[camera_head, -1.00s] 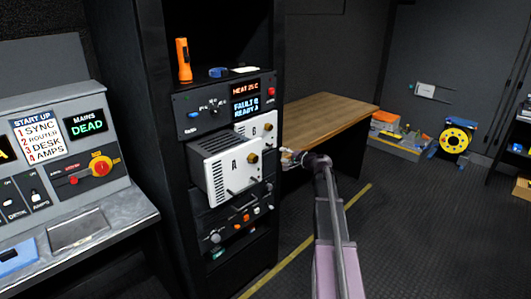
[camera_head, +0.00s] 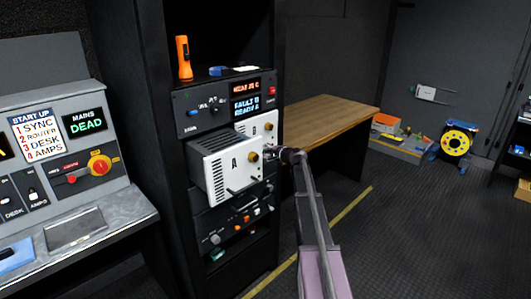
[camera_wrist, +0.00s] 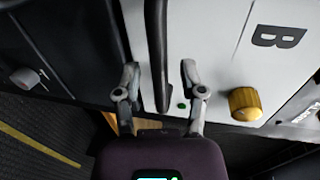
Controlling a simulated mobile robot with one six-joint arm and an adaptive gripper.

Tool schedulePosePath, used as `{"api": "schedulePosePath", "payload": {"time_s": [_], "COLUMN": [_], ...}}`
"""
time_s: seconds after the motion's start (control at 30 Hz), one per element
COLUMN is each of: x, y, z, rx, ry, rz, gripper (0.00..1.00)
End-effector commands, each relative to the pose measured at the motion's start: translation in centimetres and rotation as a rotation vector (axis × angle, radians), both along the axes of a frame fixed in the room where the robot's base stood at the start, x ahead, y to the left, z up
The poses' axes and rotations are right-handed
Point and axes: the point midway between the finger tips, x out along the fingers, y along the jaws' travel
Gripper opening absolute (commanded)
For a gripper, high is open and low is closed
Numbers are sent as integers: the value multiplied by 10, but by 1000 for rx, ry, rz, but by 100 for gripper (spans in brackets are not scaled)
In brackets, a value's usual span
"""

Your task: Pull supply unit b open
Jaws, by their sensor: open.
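Supply unit B (camera_head: 264,126) is a white-fronted box in the rack, partly hidden behind supply unit A (camera_head: 222,170), which sticks out of the rack. In the wrist view, unit B's white face (camera_wrist: 215,50) shows its letter, a gold knob (camera_wrist: 244,104), a small green light and a dark bar handle (camera_wrist: 157,55). My gripper (camera_wrist: 160,75) is open, with one finger on each side of the handle. I cannot tell whether either finger touches it. In the head view my gripper (camera_head: 284,155) is at the right edge of the rack, its fingertips mostly hidden.
Unit A's projecting box stands close to the left of my gripper. A wooden table (camera_head: 325,117) stands just right of the rack. A control desk (camera_head: 62,215) is at the left. The floor to the right is open, with a cable reel (camera_head: 457,138) farther back.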

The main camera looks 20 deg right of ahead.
Motion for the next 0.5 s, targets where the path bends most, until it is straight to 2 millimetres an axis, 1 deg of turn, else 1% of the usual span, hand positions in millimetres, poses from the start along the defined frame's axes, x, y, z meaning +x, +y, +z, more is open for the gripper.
{"api": "schedulePosePath", "payload": {"time_s": [0.27,0.37,0.4,0.43,0.47,0.5], "x": [0,0,0,0,0,0], "y": [0,-1,-1,-1,-1,-1], "z": [0,0,0,0,0,0], "rx": [0,0,0,0,0,0], "ry": [0,0,0,0,0,0], "rz": [-1,-1,-1,-1,-1,-1], "gripper": [52,26,14,5,0,0]}}
